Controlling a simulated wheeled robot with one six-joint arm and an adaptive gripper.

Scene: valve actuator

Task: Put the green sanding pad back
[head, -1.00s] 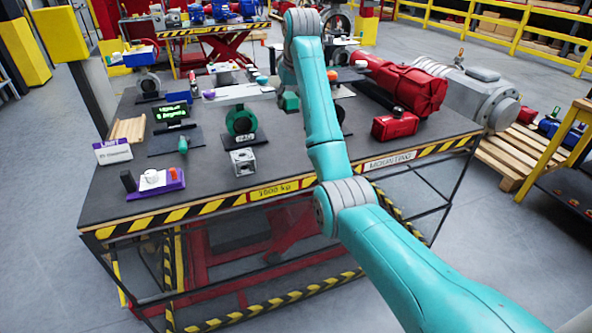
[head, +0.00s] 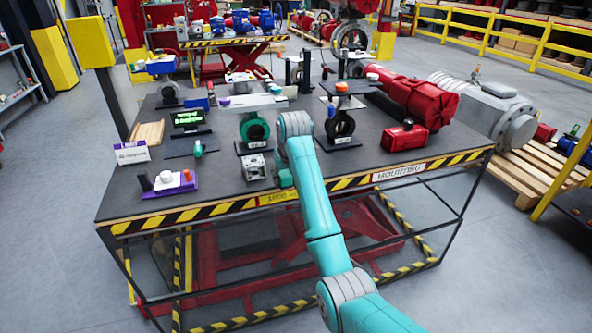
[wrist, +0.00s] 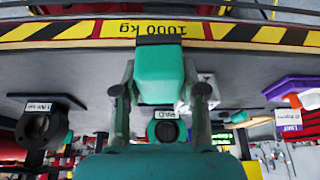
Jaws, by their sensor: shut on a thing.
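In the upside-down wrist view, the green sanding pad (wrist: 160,62), a teal-green block with a dark end, sits between the fingers of my gripper (wrist: 160,90), which is shut on it. It is held near the yellow-black striped front edge of the table. In the head view, a bit of green (head: 286,178) shows beside my arm at that edge; the rest of my gripper is hidden by the arm. A stand with a green ring (head: 254,131) stands farther back; a label reading PAD (wrist: 167,114) shows by the green ring in the wrist view.
A grey metal block (head: 256,168) stands close left of my arm. A black ring stand (head: 341,126) is to the right. A purple base with a white part (head: 172,184) is front left. A red case (head: 404,137) and red actuator (head: 418,95) fill the right side.

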